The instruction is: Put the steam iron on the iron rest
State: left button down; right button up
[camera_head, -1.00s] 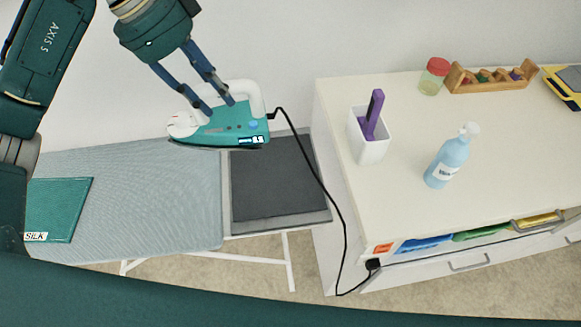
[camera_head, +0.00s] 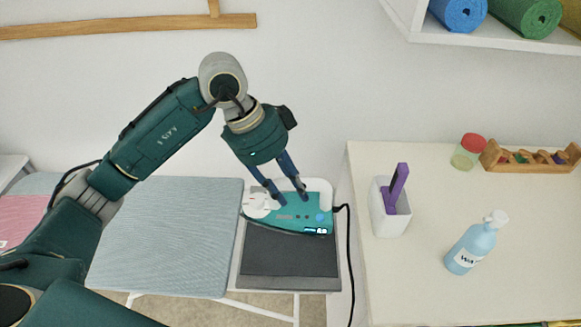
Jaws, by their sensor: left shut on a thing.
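The steam iron (camera_head: 300,214), teal with a white handle and dial, is at the far end of the dark grey iron rest (camera_head: 290,262). The rest is a flat pad in a lighter frame at the right end of the ironing board (camera_head: 165,235). My left gripper (camera_head: 292,203) is shut on the iron's handle from above. Whether the iron's sole touches the pad cannot be told. The iron's black cord (camera_head: 349,260) runs down along its right side. My right gripper is not in view.
A shelf with rolled mats (camera_head: 525,14) hangs at top right.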

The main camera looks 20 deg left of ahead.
aim_at(293, 208)
pick_arm(q)
notch_tip(293, 208, down, 5)
jog(key=shift+d+r+p, duration=0.1)
jog(key=shift+r+p, duration=0.05)
jog(key=shift+p, duration=0.15)
jog(key=shift+w+f, duration=0.15)
jog(key=shift+f, duration=0.55)
jog(key=shift+f+p, duration=0.4)
jog(key=shift+f, duration=1.65)
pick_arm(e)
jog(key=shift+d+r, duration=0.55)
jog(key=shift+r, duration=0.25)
pick_arm(q)
jog(key=c, duration=1.7)
grip_release()
jog(key=shift+f, duration=0.25)
jog(key=o, duration=0.4)
jog(key=shift+s, duration=0.2)
jog(key=shift+r, duration=0.15)
